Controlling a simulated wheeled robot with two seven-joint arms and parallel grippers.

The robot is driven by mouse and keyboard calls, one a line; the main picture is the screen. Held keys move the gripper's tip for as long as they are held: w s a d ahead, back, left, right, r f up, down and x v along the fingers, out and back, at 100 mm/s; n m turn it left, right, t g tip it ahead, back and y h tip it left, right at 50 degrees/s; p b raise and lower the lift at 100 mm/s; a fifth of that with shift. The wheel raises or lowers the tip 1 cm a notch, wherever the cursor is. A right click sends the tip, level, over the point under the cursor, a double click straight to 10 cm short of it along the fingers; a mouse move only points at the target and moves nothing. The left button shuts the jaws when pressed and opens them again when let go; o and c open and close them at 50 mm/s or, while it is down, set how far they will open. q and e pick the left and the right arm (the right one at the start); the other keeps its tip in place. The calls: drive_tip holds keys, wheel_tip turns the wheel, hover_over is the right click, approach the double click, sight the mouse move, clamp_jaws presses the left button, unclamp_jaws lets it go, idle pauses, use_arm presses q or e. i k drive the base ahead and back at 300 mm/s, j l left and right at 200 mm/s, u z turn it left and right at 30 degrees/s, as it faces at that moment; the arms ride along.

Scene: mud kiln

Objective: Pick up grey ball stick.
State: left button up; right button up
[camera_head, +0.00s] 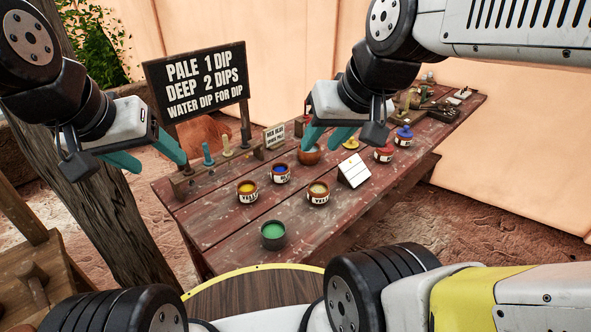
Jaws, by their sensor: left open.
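A low wooden rack with upright sticks stands at the left end of the table. One stick has a blue-grey top (207,154) and another a cream top (227,146); I cannot tell for sure which is the grey ball stick. My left gripper (161,167) is open and empty, its teal fingers spread just left of the rack and apart from the sticks. My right gripper (320,150) is open over the middle of the table, with its fingers near a brown bowl (309,156).
The wooden table (215,220) holds a yellow pot (247,191), blue pot (281,174), cream pot (318,193), green cup (273,235), red pot (383,153) and white card (354,171). A black sign (204,82) stands behind the rack. A wooden post (110,220) is left of the table.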

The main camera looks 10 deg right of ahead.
sight(245, 145)
drive_tip(key=i+l+u, duration=0.1)
drive_tip(key=l+u, duration=0.65)
drive_tip(key=l, duration=0.2)
drive_tip(key=l+u, duration=0.35)
drive_tip(key=l, duration=0.15)
